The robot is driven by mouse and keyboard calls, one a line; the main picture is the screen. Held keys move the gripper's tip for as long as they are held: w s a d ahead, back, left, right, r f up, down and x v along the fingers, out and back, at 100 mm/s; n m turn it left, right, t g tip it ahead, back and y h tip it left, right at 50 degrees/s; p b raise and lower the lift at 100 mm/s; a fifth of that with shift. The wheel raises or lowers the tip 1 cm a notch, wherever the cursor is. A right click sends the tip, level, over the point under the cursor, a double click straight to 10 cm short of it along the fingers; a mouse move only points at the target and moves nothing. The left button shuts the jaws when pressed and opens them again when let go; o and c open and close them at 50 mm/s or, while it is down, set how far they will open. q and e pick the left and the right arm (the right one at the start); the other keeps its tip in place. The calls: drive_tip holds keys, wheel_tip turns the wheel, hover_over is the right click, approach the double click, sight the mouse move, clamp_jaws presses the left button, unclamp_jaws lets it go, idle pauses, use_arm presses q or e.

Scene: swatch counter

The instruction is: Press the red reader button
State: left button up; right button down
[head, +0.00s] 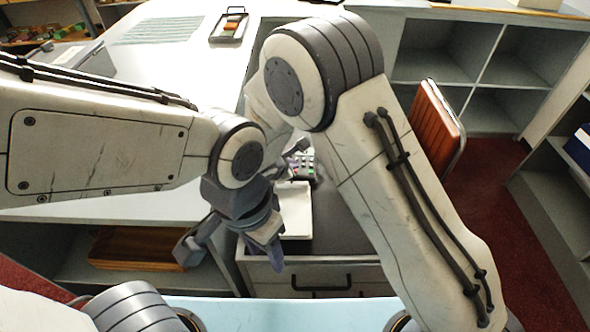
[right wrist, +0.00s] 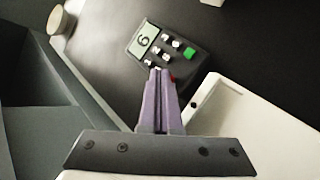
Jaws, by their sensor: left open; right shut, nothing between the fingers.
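The card reader (right wrist: 137,47) is a dark box with a small screen showing one digit, several white keys and a green button (right wrist: 189,53). The red button (right wrist: 173,78) shows only as a small patch beside my right fingertips, which partly hide it. In the head view the reader (head: 308,163) lies on the dark counter, partly behind my right arm. My right gripper (right wrist: 159,72) is shut and empty, its purple-grey tips over the reader's near edge; I cannot tell whether they touch it. It is small in the head view (head: 298,147). My left gripper (head: 230,258) is open and empty, lower down.
A white pad or box (head: 297,212) lies just in front of the reader on the dark counter; a white block (right wrist: 238,118) is right of my right fingers. A cream round object (right wrist: 61,21) stands at upper left. A tray (head: 216,38) with orange pieces is on the back counter.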

drive_tip(key=shift+f+b, duration=0.35)
drive_tip(key=shift+b, duration=0.1)
idle(0.3)
drive_tip(key=shift+r, duration=0.1)
drive_tip(key=shift+r+p, duration=0.45)
drive_tip(key=shift+r, duration=0.25)
drive_tip(key=shift+r+p, duration=1.65)
drive_tip(key=shift+r, duration=0.9)
